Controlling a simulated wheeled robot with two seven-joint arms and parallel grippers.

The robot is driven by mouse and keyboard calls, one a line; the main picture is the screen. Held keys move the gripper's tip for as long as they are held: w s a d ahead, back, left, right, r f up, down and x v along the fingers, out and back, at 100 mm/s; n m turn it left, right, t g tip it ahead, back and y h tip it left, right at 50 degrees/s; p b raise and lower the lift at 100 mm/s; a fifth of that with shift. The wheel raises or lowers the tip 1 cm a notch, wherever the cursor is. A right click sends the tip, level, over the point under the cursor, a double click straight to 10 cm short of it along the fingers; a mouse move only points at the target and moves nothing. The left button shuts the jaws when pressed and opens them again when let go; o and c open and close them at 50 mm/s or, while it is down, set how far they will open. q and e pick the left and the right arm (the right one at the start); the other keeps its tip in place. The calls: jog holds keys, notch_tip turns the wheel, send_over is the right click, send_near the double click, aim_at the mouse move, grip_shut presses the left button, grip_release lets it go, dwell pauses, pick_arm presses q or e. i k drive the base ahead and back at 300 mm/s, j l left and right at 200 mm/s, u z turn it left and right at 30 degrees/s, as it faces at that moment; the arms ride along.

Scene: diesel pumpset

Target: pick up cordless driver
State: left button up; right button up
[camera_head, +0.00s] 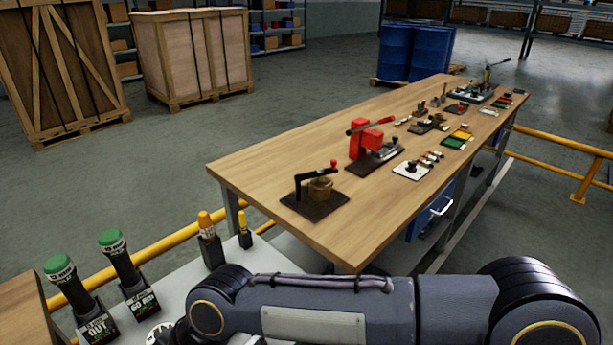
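I cannot make out a cordless driver for certain in the head view. Two dark tools with green caps stand in labelled black holders at the lower left, a left one (68,283) and a right one (122,262). Two smaller orange-topped tools, a larger one (209,240) and a smaller one (244,230), stand upright behind them on a pale grey surface (262,262). One of my arms lies across the bottom of the picture and hides part of that surface. Neither gripper shows.
A long wooden workbench (262,207) carries a dark-based crank fixture (317,190), a red device (366,140) and several small parts. Yellow rails (165,243) run beside and behind it. Wooden crates (190,58) and blue drums (412,52) stand at the back. Open floor lies left of the bench.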

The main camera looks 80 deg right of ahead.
aim_at(60, 269)
jog(key=z, duration=2.65)
jog(key=u, duration=0.4)
jog(key=k+l+u, duration=0.1)
jog(key=u, duration=0.3)
jog(key=k+u, duration=0.1)
jog(key=u, duration=0.7)
jog(key=i, duration=0.3)
jog(key=k, duration=0.2)
jog(key=i+j, duration=0.1)
jog(key=j, duration=0.3)
jog(key=j+u, duration=0.1)
jog(key=j, duration=0.3)
jog(key=i+j, duration=0.15)
jog(key=j, duration=0.25)
jog(key=u, duration=0.05)
